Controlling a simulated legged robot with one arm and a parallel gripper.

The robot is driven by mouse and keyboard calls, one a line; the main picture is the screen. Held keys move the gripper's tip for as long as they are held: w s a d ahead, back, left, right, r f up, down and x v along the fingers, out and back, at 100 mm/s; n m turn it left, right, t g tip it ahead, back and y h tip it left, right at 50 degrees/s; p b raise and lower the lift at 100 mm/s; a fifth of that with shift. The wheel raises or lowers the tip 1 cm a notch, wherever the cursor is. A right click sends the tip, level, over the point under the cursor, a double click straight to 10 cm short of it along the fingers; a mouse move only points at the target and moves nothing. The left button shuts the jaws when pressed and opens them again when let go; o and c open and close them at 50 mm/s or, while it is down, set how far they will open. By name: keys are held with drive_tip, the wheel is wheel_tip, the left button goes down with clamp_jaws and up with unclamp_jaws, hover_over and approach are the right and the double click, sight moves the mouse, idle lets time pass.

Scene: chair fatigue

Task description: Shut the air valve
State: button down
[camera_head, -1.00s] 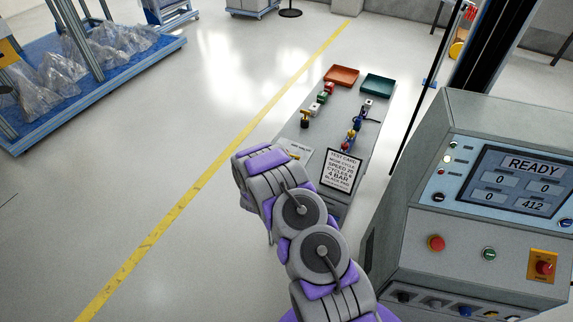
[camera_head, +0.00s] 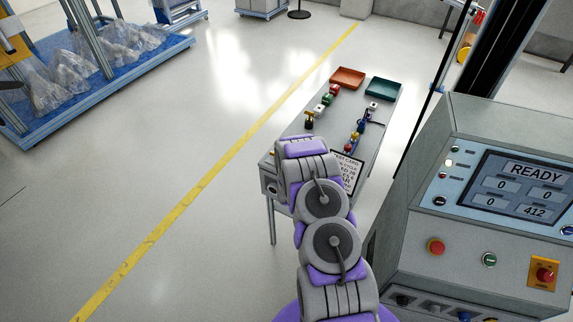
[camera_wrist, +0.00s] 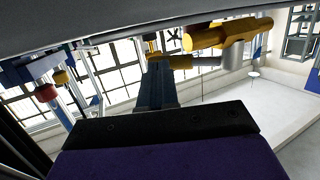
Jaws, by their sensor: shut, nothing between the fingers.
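My gripper (camera_wrist: 155,120) shows in the wrist view as a dark bar with a purple body below it; it is shut and empty. A yellow, thick-barred fitting with grey metal parts (camera_wrist: 228,36) is above and beyond it, apart from the dark bar; it looks like the air valve handle, but I cannot be sure. In the head view my arm (camera_head: 318,200) reaches over the near end of the grey bench (camera_head: 335,129) and hides the gripper and what lies under it. A small yellow-and-black part (camera_head: 309,119) stands on the bench's left edge.
The bench also carries a red tray (camera_head: 348,77), a green tray (camera_head: 384,89), several small coloured parts and a partly covered test card (camera_head: 347,170). A control console (camera_head: 480,200) reading READY stands close on the right.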

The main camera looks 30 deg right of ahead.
drive_tip(key=shift+w+d+f, duration=0.1)
drive_tip(key=shift+w+d, duration=0.65)
drive_tip(key=shift+d, duration=0.15)
drive_tip(key=shift+w, duration=0.1)
drive_tip(key=shift+p, duration=0.3)
